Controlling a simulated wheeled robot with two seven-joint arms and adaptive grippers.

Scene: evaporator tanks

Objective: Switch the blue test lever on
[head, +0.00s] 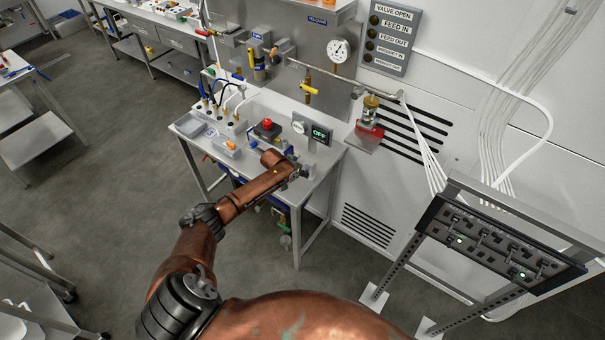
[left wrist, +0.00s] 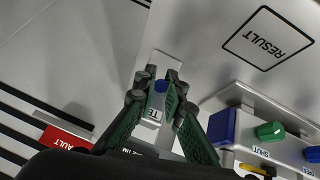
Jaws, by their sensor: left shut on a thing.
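My left gripper (head: 302,173) reaches over the right end of the small work table. In the left wrist view its dark green fingers (left wrist: 160,84) are shut on the blue test lever (left wrist: 161,87). Only a bit of blue shows between the fingertips, above a pale block with a partly hidden label starting "TE". In the head view the lever is hidden by the gripper and arm. A grey display box (head: 317,132) behind the gripper reads "OFF". My right gripper is not in view.
Beside the lever are a blue block (left wrist: 223,127) and a green knob (left wrist: 270,131). A red "FAULT" tray (left wrist: 66,139) is on the other side. A red button (head: 267,124) and a grey bin (head: 193,125) stand on the table. A switch panel (head: 492,245) stands at right.

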